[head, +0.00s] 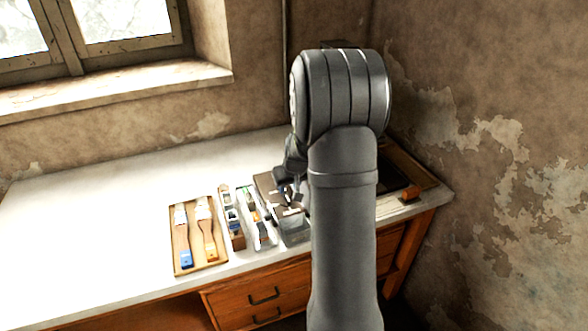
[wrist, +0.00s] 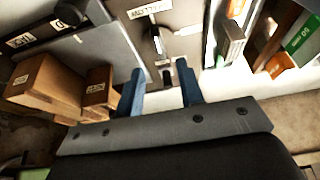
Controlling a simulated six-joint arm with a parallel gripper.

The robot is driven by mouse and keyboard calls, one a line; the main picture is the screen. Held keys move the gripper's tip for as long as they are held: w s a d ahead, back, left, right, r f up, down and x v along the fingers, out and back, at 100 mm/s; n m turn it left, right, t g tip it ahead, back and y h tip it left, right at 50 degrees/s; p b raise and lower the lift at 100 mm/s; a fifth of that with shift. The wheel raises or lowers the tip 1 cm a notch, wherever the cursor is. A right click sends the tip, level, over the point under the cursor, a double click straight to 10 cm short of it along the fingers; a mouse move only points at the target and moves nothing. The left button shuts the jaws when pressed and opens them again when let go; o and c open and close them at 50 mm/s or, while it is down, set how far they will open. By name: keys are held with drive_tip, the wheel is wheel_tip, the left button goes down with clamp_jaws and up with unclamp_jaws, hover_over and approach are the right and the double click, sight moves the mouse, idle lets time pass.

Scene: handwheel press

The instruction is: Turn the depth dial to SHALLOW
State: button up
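In the wrist view a dark knob with a narrow pointer (wrist: 157,40), which looks like the depth dial, sits on a grey-brown panel (wrist: 185,14). White labels lie above it and to its right; their print is too small and blurred to read surely. My gripper (wrist: 163,84) has its two blue fingers apart, below the knob in the picture, with a small dark part of the panel showing between them. The fingers do not appear to touch the knob. In the head view my gripper (head: 289,190) is over the grey-brown press (head: 266,183), and my arm hides part of it.
A tray with two paintbrushes (head: 178,264) and narrow trays of small items (head: 236,240) stand left of the press. Labelled brown boxes (wrist: 45,84) lie at left in the wrist view. An orange-handled tool (head: 408,195) lies at right. The white tabletop (head: 90,220) is clear at left.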

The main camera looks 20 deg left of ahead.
sight(286, 196)
drive_tip(key=v, duration=1.1)
drive_tip(key=shift+r, duration=0.2)
drive_tip(key=x, duration=1.7)
drive_tip(key=shift+f, duration=0.3)
drive_tip(key=shift+r, duration=0.1)
drive_tip(key=shift+m+h, duration=0.3)
drive_tip(key=shift+m, duration=0.5)
drive_tip(key=v, duration=1.7)
drive_tip(key=shift+s, duration=0.35)
idle(0.7)
